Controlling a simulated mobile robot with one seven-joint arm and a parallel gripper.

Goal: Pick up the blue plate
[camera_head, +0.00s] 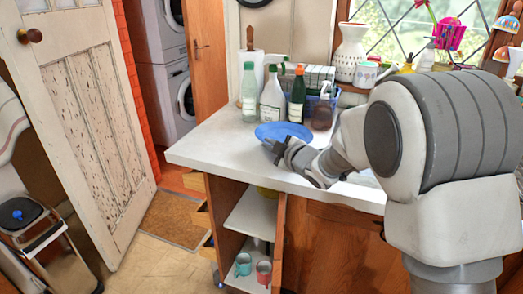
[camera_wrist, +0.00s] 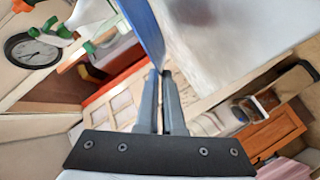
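The blue plate (camera_head: 284,130) is at the white counter's near left part, in front of the bottles. My gripper (camera_head: 272,146) is at the plate's near edge. In the wrist view the plate (camera_wrist: 145,28) shows as a blue band running down to the fingertips. My gripper (camera_wrist: 160,72) has its two fingers close together there, with the plate's rim between the tips; it looks shut on the rim. I cannot tell whether the plate rests on the counter or is slightly off it.
A green-capped bottle (camera_head: 249,92), a white bottle (camera_head: 272,100) and a dark bottle (camera_head: 297,97) stand just behind the plate. A blue caddy (camera_head: 321,110) is right of them. The counter (camera_head: 215,137) is clear left of the plate. Mugs (camera_head: 243,265) sit on a low shelf.

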